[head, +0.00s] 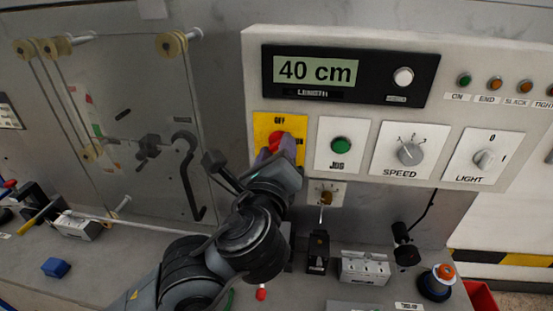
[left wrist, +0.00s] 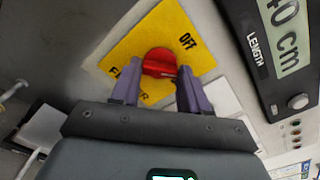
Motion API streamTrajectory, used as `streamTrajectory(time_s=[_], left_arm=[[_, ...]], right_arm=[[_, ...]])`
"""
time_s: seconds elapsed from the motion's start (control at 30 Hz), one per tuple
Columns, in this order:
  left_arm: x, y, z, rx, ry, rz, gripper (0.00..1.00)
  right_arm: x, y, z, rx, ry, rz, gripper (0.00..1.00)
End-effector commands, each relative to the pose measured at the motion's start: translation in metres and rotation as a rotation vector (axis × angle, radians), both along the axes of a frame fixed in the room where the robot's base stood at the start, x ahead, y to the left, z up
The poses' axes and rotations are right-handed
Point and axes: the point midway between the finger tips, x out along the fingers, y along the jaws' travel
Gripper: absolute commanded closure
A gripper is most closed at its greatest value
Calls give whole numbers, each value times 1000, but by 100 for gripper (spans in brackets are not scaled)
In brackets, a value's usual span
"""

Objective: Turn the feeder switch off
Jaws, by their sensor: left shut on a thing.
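The feeder switch is a red rotary knob on a yellow plate (head: 263,121) at the left end of the control panel. In the left wrist view the red knob (left wrist: 160,63) sits on the yellow plate (left wrist: 132,47), with "OFF" and a partly covered "FEEDER" label. My left gripper (head: 279,147) is at the knob. In the left wrist view its two purple fingers (left wrist: 155,88) stand on either side of the knob and are shut on it. The gripper hides part of the knob and plate in the head view. My right gripper is not in view.
The panel also holds a "40 cm" length display (head: 318,72), a green jog button (head: 341,145), a speed dial (head: 410,153) and a light switch (head: 484,159). Rollers and thread occupy the left.

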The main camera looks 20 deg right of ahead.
Motion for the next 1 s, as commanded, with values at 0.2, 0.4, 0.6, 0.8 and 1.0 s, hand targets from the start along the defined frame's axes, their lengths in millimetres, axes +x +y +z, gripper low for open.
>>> streamTrajectory(time_s=[0.2,0.4,0.6,0.8,1.0], left_arm=[[0,0,-2,-181,106,-1,86],[0,0,-2,-346,201,0,86],[0,0,-1,-503,291,1,86],[0,0,-1,-630,365,1,86],[0,0,-1,-716,415,2,86]], right_arm=[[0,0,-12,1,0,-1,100],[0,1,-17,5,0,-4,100],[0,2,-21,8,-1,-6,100],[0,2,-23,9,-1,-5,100],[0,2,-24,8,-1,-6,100]])
